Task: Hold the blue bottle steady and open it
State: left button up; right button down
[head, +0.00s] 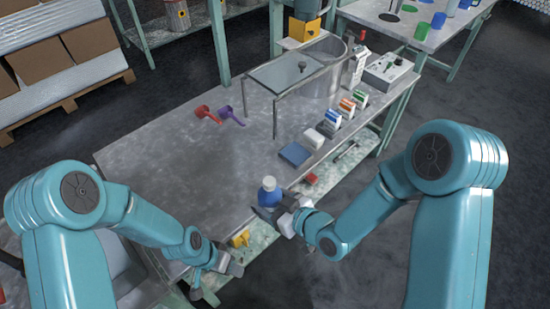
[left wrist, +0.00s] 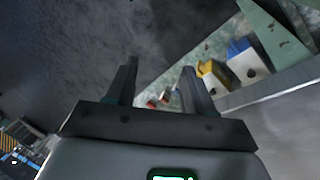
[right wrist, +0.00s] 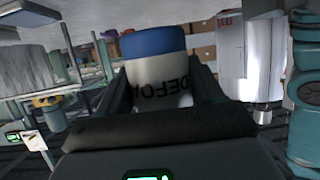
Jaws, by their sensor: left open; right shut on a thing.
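The blue bottle (head: 269,197) with its white cap (head: 269,183) shows at the near edge of the table in the head view. My right gripper (head: 287,212) is shut on it from the right. In the right wrist view the bottle (right wrist: 154,72) is between the fingers, showing a white label with upside-down dark lettering and a blue band. The cap is not seen there. My left gripper (head: 238,266) is open and empty, below and left of the bottle, apart from it. In the left wrist view its fingers (left wrist: 160,82) stand apart with nothing between them.
A yellow object (head: 240,238) lies on the lower shelf near my left gripper. Red (head: 207,114) and purple (head: 231,116) scoops, a blue pad (head: 295,153) and several small boxes (head: 333,119) lie on the table (head: 165,165).

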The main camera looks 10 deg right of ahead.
pick_arm(q)
jog(key=w+d+r+m, duration=0.3)
jog(key=w+r+m, duration=0.3)
jog(key=w+m, duration=0.15)
notch_tip(320, 180, up, 28)
jog(key=m+y, duration=0.4)
jog(key=m, duration=1.2)
send_over(272, 180)
jog(key=shift+w+r, duration=0.1)
jog(key=shift+d, duration=0.1)
notch_tip(272, 180, down, 8)
jog(key=shift+r, duration=0.2)
